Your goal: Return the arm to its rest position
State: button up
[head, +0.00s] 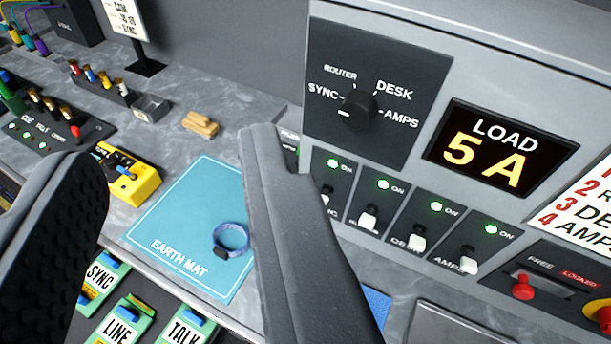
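My gripper (165,190) is in the foreground, its two dark fingers wide apart with nothing between them. The left finger shows its ribbed pad at the lower left, and the right finger rises in the middle of the view. Past the gap lies the blue earth mat (185,215) with a blue wrist strap (232,238) on it. The right finger hides part of the mat and part of the panel behind it. I see no contact between the fingers and any object.
A grey panel (460,75) at right carries a rotary knob (357,109), a "LOAD 5 A" display (497,150) and several switches with green lights. A yellow tool (133,178) lies beside the mat. Labelled green modules (125,322) are at the bottom. Bare worktop (225,95) shows behind the mat.

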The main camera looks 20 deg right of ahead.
notch_tip(320, 180, up, 6)
jog(key=p, duration=0.5)
jog(key=shift+f+p, duration=0.15)
jog(key=shift+p, duration=0.25)
jog(key=shift+d, duration=0.1)
